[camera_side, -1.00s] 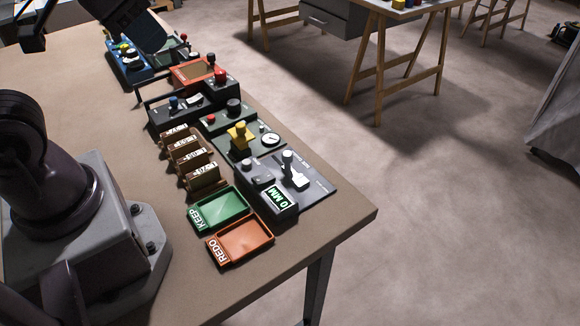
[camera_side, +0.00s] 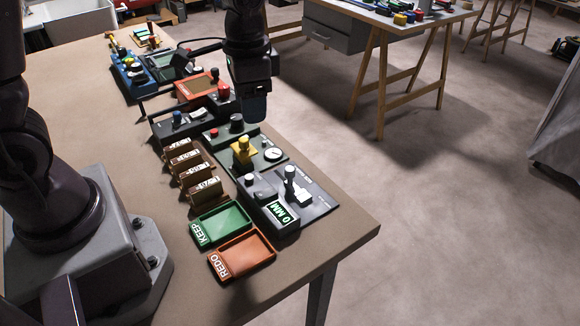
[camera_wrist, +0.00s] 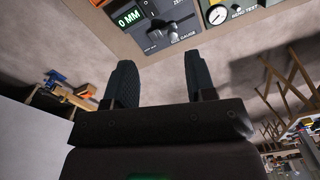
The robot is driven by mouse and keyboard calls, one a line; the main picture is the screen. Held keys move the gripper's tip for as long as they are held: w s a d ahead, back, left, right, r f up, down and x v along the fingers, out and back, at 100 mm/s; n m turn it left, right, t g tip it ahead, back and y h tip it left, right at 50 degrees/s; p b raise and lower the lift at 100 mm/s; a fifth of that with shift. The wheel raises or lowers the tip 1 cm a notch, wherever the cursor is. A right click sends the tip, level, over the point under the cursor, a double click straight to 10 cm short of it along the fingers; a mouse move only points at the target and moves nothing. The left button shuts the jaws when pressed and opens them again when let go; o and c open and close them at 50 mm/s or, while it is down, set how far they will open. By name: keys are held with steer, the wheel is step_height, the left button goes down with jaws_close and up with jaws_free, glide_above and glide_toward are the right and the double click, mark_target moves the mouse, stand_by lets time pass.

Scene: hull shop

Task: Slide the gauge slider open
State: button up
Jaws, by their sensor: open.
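The gauge (camera_side: 290,205) is a dark panel at the near right of the bench, with a white and black slider (camera_side: 291,185) and a display reading 0 MM (camera_side: 283,213). In the wrist view, the gauge (camera_wrist: 183,28) is at the top, beyond the fingertips, with its slider (camera_wrist: 160,28) beside the display. My gripper (camera_side: 256,112) hangs above the bench's right edge, behind and above the gauge and apart from it. In the wrist view, my gripper (camera_wrist: 162,78) has its two fingers apart with nothing between them.
Beside the gauge are a panel with a yellow knob and dial (camera_side: 258,153), a green KEEP tray (camera_side: 222,222) and an orange REDO tray (camera_side: 243,256). Several labelled brown blocks (camera_side: 190,160) stand left of it. More control boxes line the bench behind.

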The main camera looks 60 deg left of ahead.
mark_target(289, 168)
steer(key=shift+w+f+m, duration=2.7)
steer(key=shift+w+f, duration=0.85)
steer(key=shift+w, duration=0.3)
steer(key=f, duration=1.1)
steer(key=shift+d+f, duration=0.3)
steer(key=shift+f, duration=0.1)
jaws_close()
steer(key=shift+a, duration=0.1)
